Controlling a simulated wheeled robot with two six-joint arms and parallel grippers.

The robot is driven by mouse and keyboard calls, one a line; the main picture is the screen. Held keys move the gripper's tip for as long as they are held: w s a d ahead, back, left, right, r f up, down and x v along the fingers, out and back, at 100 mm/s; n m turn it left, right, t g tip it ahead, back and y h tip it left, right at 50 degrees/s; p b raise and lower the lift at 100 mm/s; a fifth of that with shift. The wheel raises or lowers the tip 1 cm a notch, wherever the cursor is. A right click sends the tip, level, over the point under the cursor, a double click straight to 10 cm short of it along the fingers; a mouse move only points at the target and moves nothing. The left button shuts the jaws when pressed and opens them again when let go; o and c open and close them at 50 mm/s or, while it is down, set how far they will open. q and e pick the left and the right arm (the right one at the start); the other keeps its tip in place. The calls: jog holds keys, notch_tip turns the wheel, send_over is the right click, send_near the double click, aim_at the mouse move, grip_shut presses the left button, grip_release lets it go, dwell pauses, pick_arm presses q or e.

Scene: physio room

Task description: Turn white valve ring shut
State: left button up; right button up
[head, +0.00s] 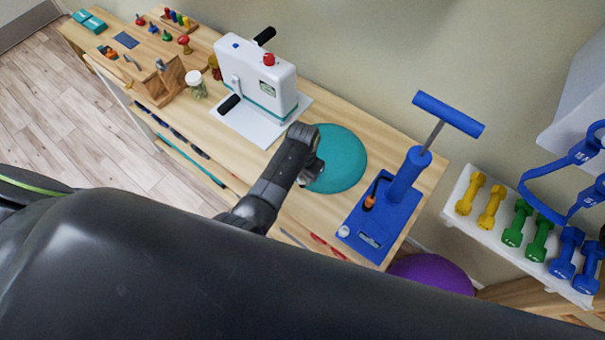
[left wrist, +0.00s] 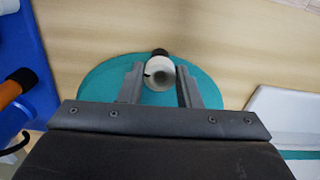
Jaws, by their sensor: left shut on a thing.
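The white valve ring (left wrist: 159,72) shows in the left wrist view between the fingers of my left gripper (left wrist: 160,80), at the edge of a round teal cushion (left wrist: 100,85). A dark valve part (left wrist: 160,52) shows just beyond the ring. My left gripper is shut on the ring. In the head view the left gripper (head: 313,172) is at the left edge of the teal cushion (head: 342,160), and the ring is hidden by it. My right gripper is not in view.
A blue hand pump (head: 398,190) stands right of the cushion on the wooden table (head: 316,110). A white machine with black handles (head: 255,75) stands behind left. A jar (head: 196,84) and small pegs are farther left. A dumbbell rack (head: 455,212) is at the right.

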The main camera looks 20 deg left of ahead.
pick_arm(q)
jog(key=m, duration=0.5)
jog(key=shift+w, duration=0.1)
jog(key=m, duration=0.5)
jog(key=shift+m, duration=0.4)
jog(key=o, duration=1)
jog(key=shift+c, duration=0.2)
